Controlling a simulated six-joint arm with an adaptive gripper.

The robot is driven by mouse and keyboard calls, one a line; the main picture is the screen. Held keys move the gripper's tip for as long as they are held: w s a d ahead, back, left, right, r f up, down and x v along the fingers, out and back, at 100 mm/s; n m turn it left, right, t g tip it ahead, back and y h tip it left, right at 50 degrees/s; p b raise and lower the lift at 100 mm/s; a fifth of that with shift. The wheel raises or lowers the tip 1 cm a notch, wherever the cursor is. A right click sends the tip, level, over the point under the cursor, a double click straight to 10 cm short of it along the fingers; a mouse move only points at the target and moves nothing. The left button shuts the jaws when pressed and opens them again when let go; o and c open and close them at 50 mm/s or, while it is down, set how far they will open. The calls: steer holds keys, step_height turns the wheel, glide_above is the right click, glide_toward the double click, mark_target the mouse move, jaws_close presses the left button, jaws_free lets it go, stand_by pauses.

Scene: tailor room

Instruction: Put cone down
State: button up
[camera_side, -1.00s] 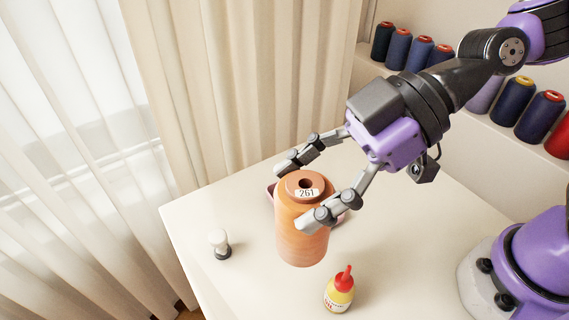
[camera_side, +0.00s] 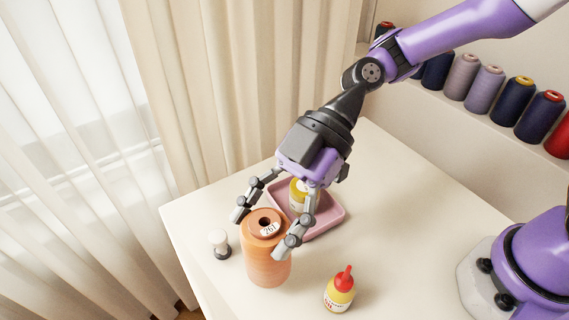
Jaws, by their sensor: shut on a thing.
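The orange thread cone (camera_side: 267,262) is upright at the front left part of the white table, with a label reading 261 on its top. My gripper (camera_side: 265,231) has its two fingers on either side of the cone's upper part and is shut on it. The cone's base is low, at or near the table top; I cannot tell whether it touches.
A pink tray (camera_side: 330,217) with a yellow item (camera_side: 298,194) in it sits behind my gripper. A small white-and-black object (camera_side: 219,243) stands left of the cone. A yellow bottle with a red cap (camera_side: 339,290) stands to its right. Thread spools line a shelf (camera_side: 480,122) at the back right.

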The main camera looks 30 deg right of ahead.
steer(key=shift+f, duration=1.9)
steer(key=o, duration=1.4)
steer(key=shift+f, duration=0.15)
steer(key=shift+o, duration=0.2)
steer(key=shift+w+d+r, duration=0.1)
steer(key=shift+d+r, duration=0.1)
steer(key=shift+r, duration=0.1)
steer(key=v, duration=1.1)
steer(key=s+d+r+m+t+h, duration=0.1)
steer(key=d+m+t+h, duration=0.3)
steer(key=d+m, duration=0.5)
steer(key=s+d+r+m+t+h, duration=0.1)
steer(key=s+d+m+t+h, duration=0.2)
steer(key=d+m+h, duration=0.3)
steer(key=d+m+t, duration=0.1)
steer(key=d+m, duration=0.2)
steer(key=m, duration=0.2)
steer(key=shift+s+m+h, duration=0.3)
steer(key=shift+s+m, duration=0.05)
steer(key=shift+m, duration=0.05)
